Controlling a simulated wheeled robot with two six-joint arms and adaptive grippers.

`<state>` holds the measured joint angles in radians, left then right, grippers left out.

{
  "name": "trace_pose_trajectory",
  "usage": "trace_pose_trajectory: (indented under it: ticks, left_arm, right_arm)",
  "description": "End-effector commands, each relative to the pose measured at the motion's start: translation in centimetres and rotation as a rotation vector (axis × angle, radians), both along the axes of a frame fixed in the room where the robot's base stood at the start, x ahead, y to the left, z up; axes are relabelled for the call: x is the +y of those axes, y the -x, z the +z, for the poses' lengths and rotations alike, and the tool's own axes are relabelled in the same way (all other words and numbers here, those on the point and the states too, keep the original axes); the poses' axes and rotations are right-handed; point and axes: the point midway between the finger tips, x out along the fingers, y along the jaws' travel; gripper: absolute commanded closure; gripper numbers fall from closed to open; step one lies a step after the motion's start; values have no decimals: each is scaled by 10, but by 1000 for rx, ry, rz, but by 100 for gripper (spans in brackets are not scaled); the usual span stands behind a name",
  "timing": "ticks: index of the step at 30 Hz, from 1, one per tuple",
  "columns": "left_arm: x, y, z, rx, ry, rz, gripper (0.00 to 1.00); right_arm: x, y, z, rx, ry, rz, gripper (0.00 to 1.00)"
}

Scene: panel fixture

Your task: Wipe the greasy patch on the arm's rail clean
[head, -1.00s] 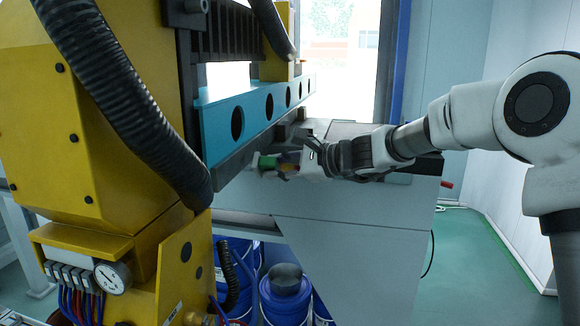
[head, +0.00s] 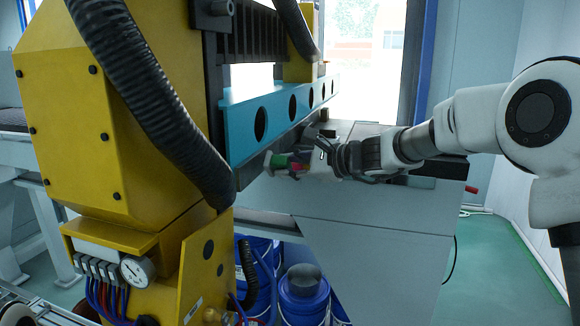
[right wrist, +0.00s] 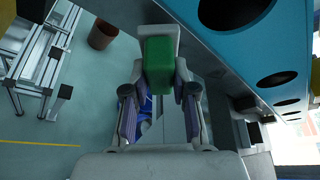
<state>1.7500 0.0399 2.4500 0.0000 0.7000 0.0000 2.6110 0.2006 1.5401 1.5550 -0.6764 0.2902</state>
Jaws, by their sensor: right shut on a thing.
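My right gripper (head: 303,164) is shut on a small block with a green part (head: 279,161) and a pale end, below the blue beam. In the right wrist view the green block (right wrist: 159,66) sits between the two fingers of the gripper (right wrist: 158,92), with the pale part beyond it. The blue beam (head: 276,112) has a row of round dark holes and juts out from the yellow machine; it also shows in the right wrist view (right wrist: 258,48). The block looks apart from the beam, though contact is hard to judge. I cannot make out a greasy patch. My left gripper is not in view.
The yellow machine body (head: 120,150) with a thick black hose (head: 150,105) stands at the left. A grey cabinet (head: 390,215) lies below and behind my right gripper. Blue drums (head: 303,300) stand underneath. Green floor is open at the right.

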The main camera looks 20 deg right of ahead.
Motion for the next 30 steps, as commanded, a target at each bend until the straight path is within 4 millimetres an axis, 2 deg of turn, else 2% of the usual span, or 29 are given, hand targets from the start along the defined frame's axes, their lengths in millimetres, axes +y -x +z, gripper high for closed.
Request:
trace_pose_trajectory:
  ticks: [26,30]
  left_arm:
    - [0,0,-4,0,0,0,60]
    - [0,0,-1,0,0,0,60]
  right_arm:
    - [15,-10,0,0,0,0,100]
    - [12,-13,1,0,0,0,100]
